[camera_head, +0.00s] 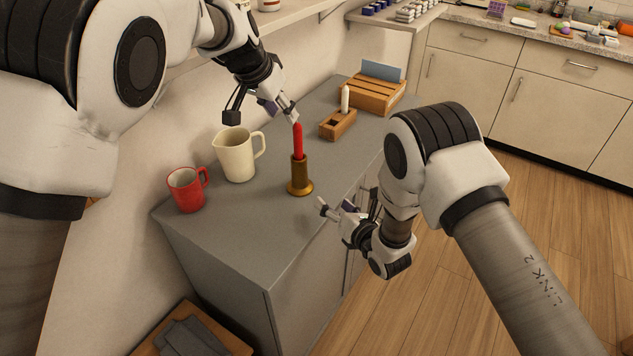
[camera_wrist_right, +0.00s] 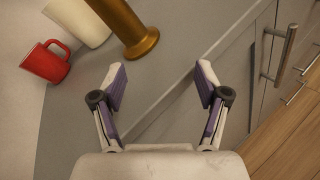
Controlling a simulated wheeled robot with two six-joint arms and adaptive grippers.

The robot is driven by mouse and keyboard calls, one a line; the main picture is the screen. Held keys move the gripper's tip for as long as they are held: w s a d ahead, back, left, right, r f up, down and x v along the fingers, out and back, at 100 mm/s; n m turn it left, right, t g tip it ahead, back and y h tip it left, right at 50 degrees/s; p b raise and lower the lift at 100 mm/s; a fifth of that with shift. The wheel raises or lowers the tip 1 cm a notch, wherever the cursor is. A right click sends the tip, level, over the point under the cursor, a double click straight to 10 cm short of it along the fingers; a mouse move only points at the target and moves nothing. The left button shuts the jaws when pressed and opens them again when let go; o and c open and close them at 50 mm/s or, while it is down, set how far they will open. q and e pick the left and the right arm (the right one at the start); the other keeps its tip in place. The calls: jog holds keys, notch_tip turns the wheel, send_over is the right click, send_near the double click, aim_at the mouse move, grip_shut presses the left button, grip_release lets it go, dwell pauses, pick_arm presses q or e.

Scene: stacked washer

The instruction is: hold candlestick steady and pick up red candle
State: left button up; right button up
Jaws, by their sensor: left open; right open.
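The red candle (camera_head: 298,140) stands upright in the brass candlestick (camera_head: 300,177) on the grey counter. My left gripper (camera_head: 264,115) is open, above the counter, with one finger close to the candle's top; I cannot tell if they touch. My right gripper (camera_head: 340,205) is open and empty, right of the candlestick near the counter's front edge. In the right wrist view, the candlestick's round base (camera_wrist_right: 142,44) lies ahead of the open fingers (camera_wrist_right: 160,80), apart from them. The candle does not show there.
A red mug (camera_head: 186,190) and a cream pitcher (camera_head: 235,158) stand left of the candlestick. A wooden holder (camera_head: 337,126) with a white candle (camera_head: 345,98) and a wooden crate (camera_head: 372,95) stand behind it. Grey counter (camera_head: 245,220) in front is bare.

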aim_at(303, 169)
jog(key=w+a+r+n+y, duration=0.1)
jog(key=n, duration=0.1)
jog(key=a+r+n, duration=0.1)
jog(key=r+n, duration=0.1)
jog(key=w+a+r+n+t+y, duration=0.1)
jog(key=a+r+n, duration=0.1)
jog(key=shift+w+r+y, duration=0.25)
jog(key=shift+w+y, duration=0.05)
jog(key=shift+w+a+r+n, duration=0.15)
jog(key=shift+w+a+n, duration=0.1)
jog(key=shift+a+n, duration=0.1)
jog(key=x, duration=0.7)
jog(key=shift+w, duration=0.1)
jog(key=c, duration=1.4)
